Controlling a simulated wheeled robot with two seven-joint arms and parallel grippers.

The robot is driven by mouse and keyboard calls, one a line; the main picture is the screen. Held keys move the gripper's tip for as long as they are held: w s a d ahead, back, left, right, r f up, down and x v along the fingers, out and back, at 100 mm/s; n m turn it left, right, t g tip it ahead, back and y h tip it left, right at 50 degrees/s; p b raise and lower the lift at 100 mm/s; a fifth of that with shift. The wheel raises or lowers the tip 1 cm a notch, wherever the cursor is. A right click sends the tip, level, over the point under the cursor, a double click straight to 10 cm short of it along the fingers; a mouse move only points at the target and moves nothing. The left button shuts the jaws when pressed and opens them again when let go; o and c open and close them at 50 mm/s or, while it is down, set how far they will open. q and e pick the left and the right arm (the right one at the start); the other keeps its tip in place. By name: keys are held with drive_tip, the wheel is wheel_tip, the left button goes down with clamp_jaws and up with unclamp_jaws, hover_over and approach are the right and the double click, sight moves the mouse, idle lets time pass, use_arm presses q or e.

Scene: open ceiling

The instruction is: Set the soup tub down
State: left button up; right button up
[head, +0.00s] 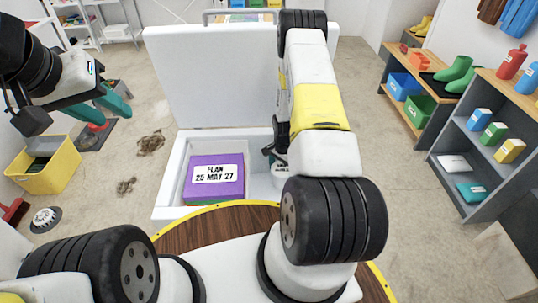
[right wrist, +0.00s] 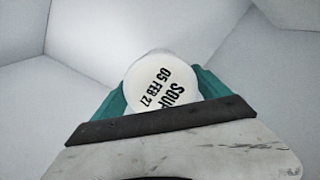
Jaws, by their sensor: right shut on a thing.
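The soup tub (right wrist: 160,85) has a round white lid printed SOUP 05 FEB 27. In the right wrist view it sits between the teal fingers of my right gripper (right wrist: 163,93), which is shut on it. Pale walls surround it there. In the head view a small part of the tub (head: 281,171) shows beside my right arm, inside the open white chest (head: 168,178); the arm hides most of it. I cannot tell whether it touches the chest floor. My left gripper (head: 117,102) is raised at the upper left, away from the chest, its jaw gap unclear.
A purple box (head: 213,190) labelled FLAN 25 MAY 27 fills the chest's left part. The raised lid (head: 212,75) stands behind. A round wooden table (head: 190,230) is in front. A yellow bin (head: 62,165) is at left, shelves (head: 470,150) at right.

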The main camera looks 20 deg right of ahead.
drive_tip(key=shift+f, duration=1.7)
drive_tip(key=o, duration=1.8)
drive_tip(key=shift+f, duration=0.15)
drive_tip(key=shift+c, duration=0.2)
wheel_tip(320, 180, up, 12)
drive_tip(key=shift+r, duration=0.15)
drive_tip(key=s+a+r+n+t, duration=0.1)
drive_tip(key=a+r+n, duration=0.2)
drive_tip(key=r, duration=1.1)
drive_tip(key=s+a+r+n+t, duration=0.1)
drive_tip(key=a+r+n+t, duration=0.15)
drive_tip(key=r, duration=1.25)
drive_tip(key=s+a+r+n+t+y, duration=0.1)
drive_tip(key=s+a+r+n, duration=0.2)
drive_tip(key=s+r, duration=0.5)
drive_tip(key=s+a+r+n+t+y, duration=0.1)
drive_tip(key=s+a+r+n, duration=0.3)
drive_tip(key=s+r, duration=0.4)
drive_tip(key=s, duration=0.4)
drive_tip(key=shift+t, duration=0.35)
